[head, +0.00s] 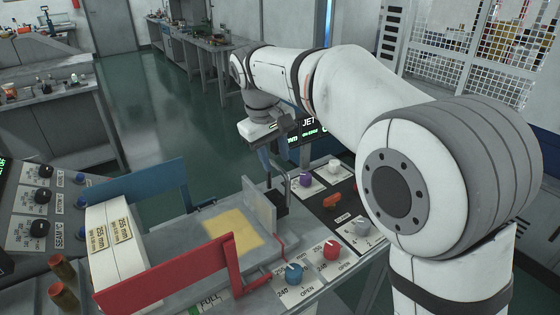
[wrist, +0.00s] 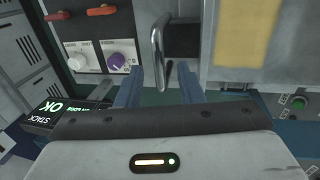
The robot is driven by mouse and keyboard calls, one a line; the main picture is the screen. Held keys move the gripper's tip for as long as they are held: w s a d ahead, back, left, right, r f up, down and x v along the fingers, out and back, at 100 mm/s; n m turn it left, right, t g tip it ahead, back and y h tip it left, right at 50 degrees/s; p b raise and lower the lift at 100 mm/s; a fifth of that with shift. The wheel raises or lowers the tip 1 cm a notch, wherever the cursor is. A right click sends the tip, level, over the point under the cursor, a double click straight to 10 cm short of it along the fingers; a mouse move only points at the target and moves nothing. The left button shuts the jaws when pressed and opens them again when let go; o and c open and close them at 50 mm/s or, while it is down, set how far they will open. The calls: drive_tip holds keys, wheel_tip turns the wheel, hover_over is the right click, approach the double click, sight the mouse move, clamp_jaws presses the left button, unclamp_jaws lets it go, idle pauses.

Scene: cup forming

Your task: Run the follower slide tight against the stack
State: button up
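The follower slide is an upright grey plate (head: 259,208) with a black block (head: 276,203) and a bent metal handle on its right side. The handle (wrist: 157,45) is clear in the wrist view, beside the black block (wrist: 182,38). My gripper (head: 275,163) is above the handle in the head view. In the wrist view its blue fingers (wrist: 159,88) are apart, with the handle's end appearing between them, touching neither. Contact depth is unclear.
A blue guide (head: 150,188) and a red guide (head: 165,275) flank the stack. The tray floor between stack and plate is clear, with a yellow patch (head: 233,228). Knobs, including a red one (head: 331,249) and a purple one (head: 305,179), line the panel right of the tray.

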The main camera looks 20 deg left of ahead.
drive_tip(key=shift+w+d+f, duration=0.1)
drive_tip(key=shift+f, duration=0.7)
drive_tip(key=shift+c, duration=0.5)
clamp_jaws()
